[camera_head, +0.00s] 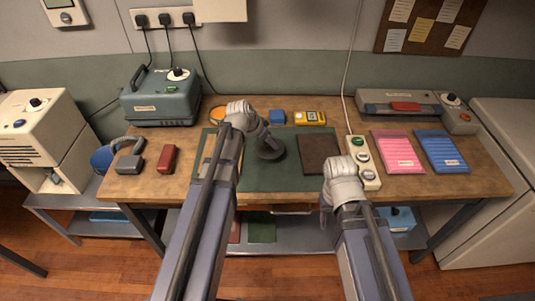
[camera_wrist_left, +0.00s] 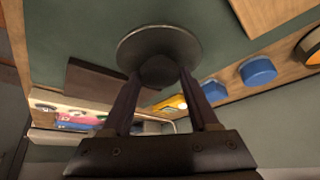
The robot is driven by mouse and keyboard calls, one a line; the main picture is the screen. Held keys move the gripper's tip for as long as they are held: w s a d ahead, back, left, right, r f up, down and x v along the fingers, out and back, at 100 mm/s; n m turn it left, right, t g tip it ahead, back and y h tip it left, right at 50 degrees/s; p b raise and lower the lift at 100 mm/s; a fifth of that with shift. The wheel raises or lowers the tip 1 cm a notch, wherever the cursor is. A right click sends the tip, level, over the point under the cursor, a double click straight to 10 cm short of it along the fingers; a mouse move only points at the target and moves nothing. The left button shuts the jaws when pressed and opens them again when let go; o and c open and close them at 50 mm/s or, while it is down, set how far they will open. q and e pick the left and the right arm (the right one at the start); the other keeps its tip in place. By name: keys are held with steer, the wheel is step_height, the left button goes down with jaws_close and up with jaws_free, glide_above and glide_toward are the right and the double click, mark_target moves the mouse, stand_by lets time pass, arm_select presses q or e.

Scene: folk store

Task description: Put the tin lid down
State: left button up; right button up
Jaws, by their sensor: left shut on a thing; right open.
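The tin lid (camera_head: 270,152) is a dark round disc with a knob on top, over the green mat (camera_head: 262,183) in the middle of the workbench. My left gripper (camera_head: 264,138) is shut on its knob. In the left wrist view the lid (camera_wrist_left: 158,34) shows as a grey disc beyond the two fingers, with its dark knob between the fingertips (camera_wrist_left: 158,75). The lid looks close to the mat, but I cannot tell whether it touches. My right gripper (camera_head: 328,206) is open and empty at the bench's front edge, partly hidden by its wrist.
A dark brown pad (camera_head: 318,154) lies right of the lid.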

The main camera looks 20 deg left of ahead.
mark_target(265, 145)
arm_select(q)
steer(key=shift+f+b, duration=1.8)
steer(key=shift+f, duration=0.1)
steer(key=shift+f, duration=0.15)
steer(key=o, duration=1.3)
steer(key=shift+o, duration=0.2)
steer(key=shift+r, duration=0.2)
